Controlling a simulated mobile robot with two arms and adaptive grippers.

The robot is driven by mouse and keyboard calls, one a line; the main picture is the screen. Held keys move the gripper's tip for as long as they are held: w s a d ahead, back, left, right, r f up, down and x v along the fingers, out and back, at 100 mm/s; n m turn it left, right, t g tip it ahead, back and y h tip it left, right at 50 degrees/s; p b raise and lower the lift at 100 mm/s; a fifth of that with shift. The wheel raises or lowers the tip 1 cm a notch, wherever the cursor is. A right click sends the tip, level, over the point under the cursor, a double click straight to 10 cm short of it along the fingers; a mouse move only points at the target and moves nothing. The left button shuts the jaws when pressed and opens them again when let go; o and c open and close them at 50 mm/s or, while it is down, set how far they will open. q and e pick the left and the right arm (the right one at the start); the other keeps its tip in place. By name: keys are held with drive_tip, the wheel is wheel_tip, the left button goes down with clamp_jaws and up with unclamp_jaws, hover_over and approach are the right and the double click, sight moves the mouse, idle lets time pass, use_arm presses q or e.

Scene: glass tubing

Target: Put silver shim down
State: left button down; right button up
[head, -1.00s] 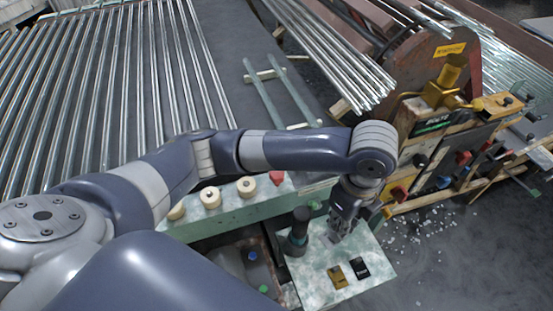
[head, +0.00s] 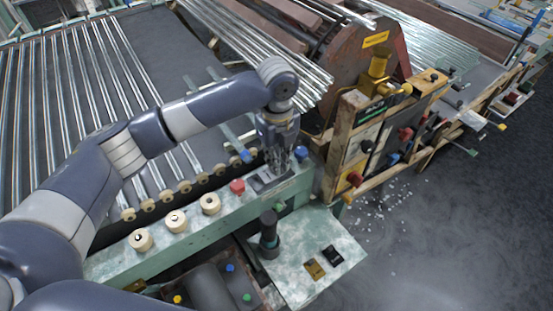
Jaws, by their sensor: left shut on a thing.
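My left gripper (head: 278,165) points down over the green ledge (head: 186,243) of the machine, close above a dark flat plate (head: 262,183) set on it. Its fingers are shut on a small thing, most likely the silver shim. The shim itself is largely hidden by the fingers and too small to make out clearly. I cannot tell whether it touches the plate. A gold block (head: 315,269) and a black block (head: 332,255) lie on the small green table (head: 290,287) in front. My right gripper is not in view.
A red knob (head: 237,187) and a blue knob (head: 301,153) flank the gripper on the ledge, with several cream knobs (head: 176,221) to the left. A dark upright post (head: 269,240) stands on the small table. A wooden-framed control panel (head: 368,140) is to the right.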

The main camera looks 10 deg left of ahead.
use_arm(q)
drive_tip(key=shift+w+a, duration=0.2)
drive_tip(key=shift+w, duration=0.65)
drive_tip(key=shift+w+f, duration=0.15)
drive_tip(key=shift+f, duration=0.05)
wheel_tip(320, 180, down, 3)
drive_tip(key=shift+a+f+p, duration=0.1)
drive_tip(key=shift+f+p, duration=0.05)
drive_tip(key=shift+p, duration=0.65)
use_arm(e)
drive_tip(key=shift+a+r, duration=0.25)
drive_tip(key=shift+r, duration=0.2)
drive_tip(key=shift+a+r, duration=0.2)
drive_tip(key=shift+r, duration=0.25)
use_arm(q)
drive_tip(key=shift+f, duration=0.1)
drive_tip(key=c, duration=1.7)
unclamp_jaws()
drive_tip(key=shift+o, duration=0.2)
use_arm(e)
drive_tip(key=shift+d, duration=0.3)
